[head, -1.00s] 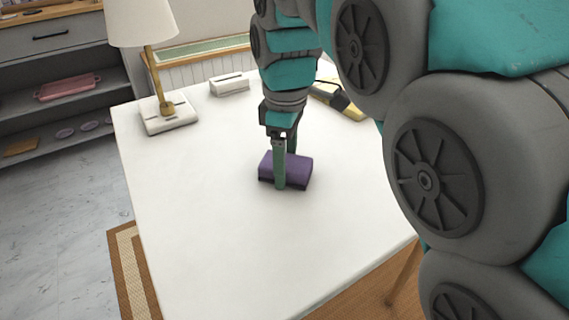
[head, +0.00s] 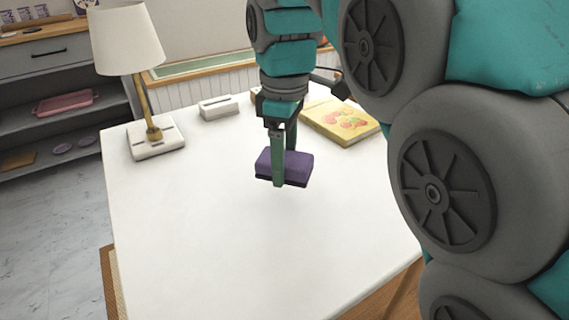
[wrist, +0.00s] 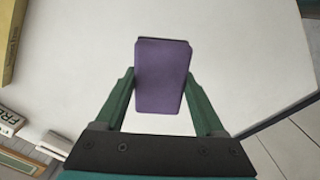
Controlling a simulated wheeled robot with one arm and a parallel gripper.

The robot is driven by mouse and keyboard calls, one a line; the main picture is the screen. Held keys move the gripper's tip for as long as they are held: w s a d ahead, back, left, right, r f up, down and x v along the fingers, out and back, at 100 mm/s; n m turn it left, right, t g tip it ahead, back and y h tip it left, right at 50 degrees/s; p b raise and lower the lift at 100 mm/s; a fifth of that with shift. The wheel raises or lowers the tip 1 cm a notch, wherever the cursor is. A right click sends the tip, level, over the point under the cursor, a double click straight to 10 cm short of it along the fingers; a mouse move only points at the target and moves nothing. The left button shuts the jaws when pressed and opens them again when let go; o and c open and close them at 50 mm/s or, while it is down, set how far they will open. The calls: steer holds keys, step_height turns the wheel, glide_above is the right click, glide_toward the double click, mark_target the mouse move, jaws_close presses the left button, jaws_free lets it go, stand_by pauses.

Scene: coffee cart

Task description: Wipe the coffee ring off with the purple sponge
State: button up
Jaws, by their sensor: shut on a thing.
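The purple sponge (head: 296,166) is a block with a dark underside. My gripper (head: 283,168) is shut on it, one finger on each side, and points down over the white table (head: 200,250). The sponge appears held a little above the tabletop, with a faint shadow below it. In the wrist view the sponge (wrist: 162,78) sits between the two green fingers of my gripper (wrist: 160,85). I see no coffee ring on the visible tabletop; the patch behind and under the sponge is hidden.
A lamp (head: 128,40) stands at the table's back left, with a small white box (head: 220,107) beside it. A yellow book (head: 340,122) lies at the back right, partly behind my arm. The front and left of the table are clear. Shelves (head: 60,105) stand beyond.

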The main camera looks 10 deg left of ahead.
steer(key=shift+r, duration=0.95)
